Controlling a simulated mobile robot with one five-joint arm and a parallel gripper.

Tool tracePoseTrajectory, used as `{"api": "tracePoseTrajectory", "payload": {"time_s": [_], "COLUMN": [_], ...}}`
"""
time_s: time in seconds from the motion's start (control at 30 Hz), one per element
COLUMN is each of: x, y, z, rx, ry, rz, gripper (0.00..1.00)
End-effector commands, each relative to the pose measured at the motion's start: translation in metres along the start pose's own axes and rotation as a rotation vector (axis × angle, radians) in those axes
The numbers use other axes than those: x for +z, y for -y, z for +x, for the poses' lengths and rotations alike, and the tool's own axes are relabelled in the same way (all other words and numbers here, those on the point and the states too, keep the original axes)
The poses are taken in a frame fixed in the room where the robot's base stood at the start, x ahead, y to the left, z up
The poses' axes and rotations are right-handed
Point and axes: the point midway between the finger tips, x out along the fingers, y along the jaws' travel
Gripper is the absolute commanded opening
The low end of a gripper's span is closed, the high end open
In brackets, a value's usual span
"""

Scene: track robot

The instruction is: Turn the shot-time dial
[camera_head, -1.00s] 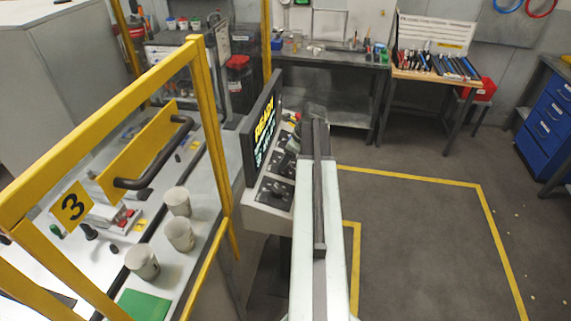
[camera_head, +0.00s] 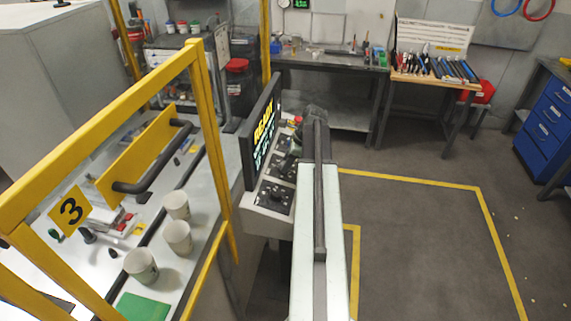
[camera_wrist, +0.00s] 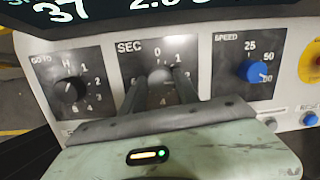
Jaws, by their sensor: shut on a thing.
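The shot-time dial is the middle knob marked SEC (camera_wrist: 160,74) on a dark plate in the wrist view, with numbers around it. My gripper (camera_wrist: 160,82) reaches up from below, its two dark fingers either side of this knob and shut on it. The fingers hide the knob's sides and part of its scale, so its pointer cannot be read. In the head view my arm covers much of the panel, and the gripper's tips are hidden there.
The GOTO dial (camera_wrist: 71,88) is left of the SEC plate and the blue SPEED knob (camera_wrist: 259,71) is right. A yellow-ringed button (camera_wrist: 312,62) is at the far right. The screen (camera_head: 263,137) reads READY. A yellow guard frame (camera_head: 202,110) stands left; floor is open at right.

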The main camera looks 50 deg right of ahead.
Motion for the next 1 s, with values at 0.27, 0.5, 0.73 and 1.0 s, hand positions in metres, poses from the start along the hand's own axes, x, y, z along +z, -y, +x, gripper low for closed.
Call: {"api": "tracePoseTrajectory", "payload": {"time_s": [0.27, 0.5, 0.73, 1.0], "x": [-0.0016, -0.0018, -0.0019, -0.0021], "y": [-0.0010, -0.0013, -0.0017, -0.0019], "z": [0.0000, -0.0001, 0.0000, 0.0002], "rx": [0.041, 0.072, 0.097, 0.115], "ry": [0.012, 0.024, 0.035, 0.042], "rz": [-0.260, -0.480, -0.656, -0.792], "gripper": [0.00, 0.00, 0.00, 0.00]}}
